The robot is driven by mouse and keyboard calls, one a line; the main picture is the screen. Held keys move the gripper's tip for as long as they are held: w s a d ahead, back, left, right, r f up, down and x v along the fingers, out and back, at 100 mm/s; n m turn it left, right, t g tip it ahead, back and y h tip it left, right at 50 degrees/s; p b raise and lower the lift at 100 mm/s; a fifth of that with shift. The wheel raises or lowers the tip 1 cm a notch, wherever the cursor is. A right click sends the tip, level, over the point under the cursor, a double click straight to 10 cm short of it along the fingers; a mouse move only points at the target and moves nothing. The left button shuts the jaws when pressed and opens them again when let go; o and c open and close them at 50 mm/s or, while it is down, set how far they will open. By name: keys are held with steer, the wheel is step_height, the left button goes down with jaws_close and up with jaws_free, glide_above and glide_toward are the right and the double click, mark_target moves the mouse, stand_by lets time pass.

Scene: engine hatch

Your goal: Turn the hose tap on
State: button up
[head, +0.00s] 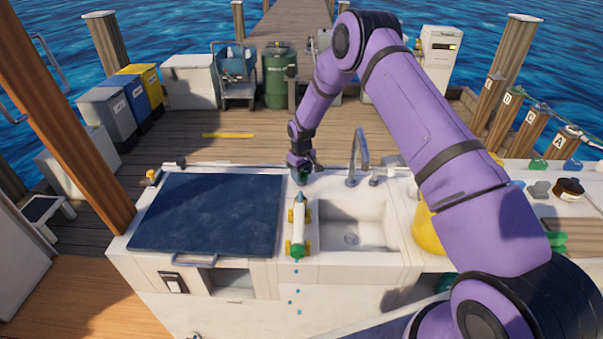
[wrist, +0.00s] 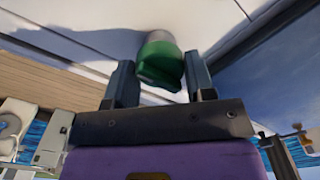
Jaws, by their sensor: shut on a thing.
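My gripper (head: 301,170) reaches down to the back edge of the white counter, left of the sink faucet. In the wrist view my gripper (wrist: 159,62) has its two dark fingers shut on a rounded green knob (wrist: 158,66), one finger on each side. A pale grey-white part shows behind the knob, against a white surface. A small brass tap-like fitting (head: 152,177) stands at the counter's back left corner. I cannot tell for certain which is the hose tap.
A dark blue hatch lid (head: 208,215) lies left of the gripper. A white object with yellow and green parts (head: 298,228) lies between lid and sink (head: 350,236). The curved faucet (head: 358,155) stands close on the right. A yellow container (head: 427,232) is farther right.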

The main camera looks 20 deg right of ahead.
steer(key=o, duration=0.9)
step_height(320, 180, up, 11)
steer(key=shift+f, duration=0.1)
stand_by(0.3)
steer(key=s+d+r+m+t, duration=0.1)
steer(key=s+r, duration=0.5)
steer(key=r, duration=0.4)
steer(key=s+d+r+m+t, duration=0.1)
steer(key=s+d+r, duration=0.1)
steer(key=s+r, duration=0.65)
steer(key=s+d+r, duration=0.1)
steer(key=s+r, duration=0.2)
steer(key=r, duration=0.9)
steer(key=s+d+r+m+t, duration=0.1)
steer(key=s+r, duration=0.3)
steer(key=s, duration=0.4)
steer(key=s+d+r+m+t, duration=0.1)
steer(key=s+r, duration=0.3)
steer(key=s, duration=0.3)
steer(key=shift+m+t, duration=0.6)
steer(key=shift+m, duration=0.2)
steer(key=s, duration=1)
steer(key=s+d+f, duration=0.1)
steer(key=s, duration=0.5)
steer(key=shift+s, duration=0.1)
